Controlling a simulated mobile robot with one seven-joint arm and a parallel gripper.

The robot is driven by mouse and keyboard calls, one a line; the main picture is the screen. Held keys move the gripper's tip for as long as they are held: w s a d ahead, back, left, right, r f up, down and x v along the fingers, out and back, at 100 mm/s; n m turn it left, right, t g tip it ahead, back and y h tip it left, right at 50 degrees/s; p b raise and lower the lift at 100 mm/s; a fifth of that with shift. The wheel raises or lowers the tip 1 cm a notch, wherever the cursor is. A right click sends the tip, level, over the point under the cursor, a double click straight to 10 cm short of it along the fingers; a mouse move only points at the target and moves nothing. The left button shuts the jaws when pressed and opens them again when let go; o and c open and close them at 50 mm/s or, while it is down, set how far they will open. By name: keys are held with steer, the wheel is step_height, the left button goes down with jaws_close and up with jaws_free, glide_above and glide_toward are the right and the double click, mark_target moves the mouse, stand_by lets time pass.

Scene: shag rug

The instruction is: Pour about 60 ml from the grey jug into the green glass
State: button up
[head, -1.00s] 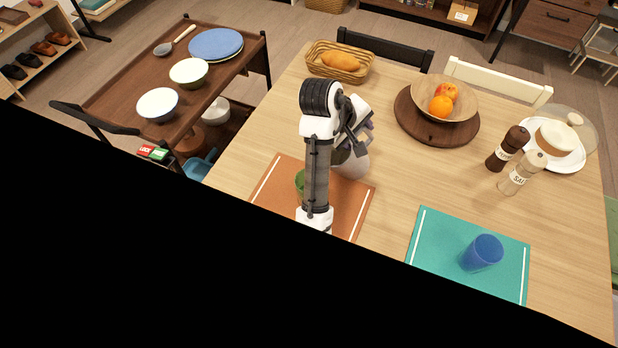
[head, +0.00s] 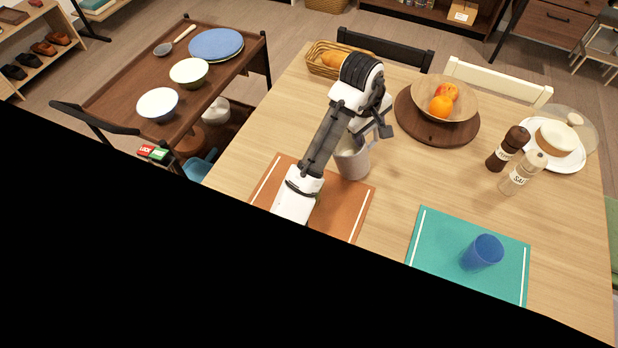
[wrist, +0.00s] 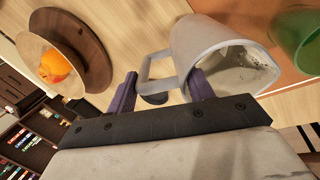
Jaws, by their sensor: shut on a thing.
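The grey jug (head: 352,162) is at the back right edge of the orange placemat (head: 346,212) in the head view. It looks about upright there; I cannot tell whether it touches the table. My gripper (wrist: 162,92) is shut on the handle of the jug (wrist: 195,48). The wrist view looks into the jug's open mouth, with a pale inside and small specks; the liquid level is unclear. The green glass (wrist: 296,35) stands beside the jug's mouth, apart from it, cut by the picture edge. In the head view my arm hides the glass.
A wooden fruit bowl (head: 444,98) on a round board and a bread basket (head: 326,66) stand behind. A pepper mill (head: 508,148) and salt mill (head: 523,172) stand right. A blue glass (head: 482,252) is on the teal placemat (head: 432,250). The table between the placemats is clear.

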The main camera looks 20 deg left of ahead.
steer(key=shift+w+d+f+g+y, duration=0.4)
steer(key=shift+w+f+g, duration=0.15)
steer(key=shift+w+g, duration=0.1)
steer(key=shift+w+d+f+g+y, duration=0.4)
steer(key=shift+w+f+g, duration=0.15)
steer(key=shift+g, duration=0.1)
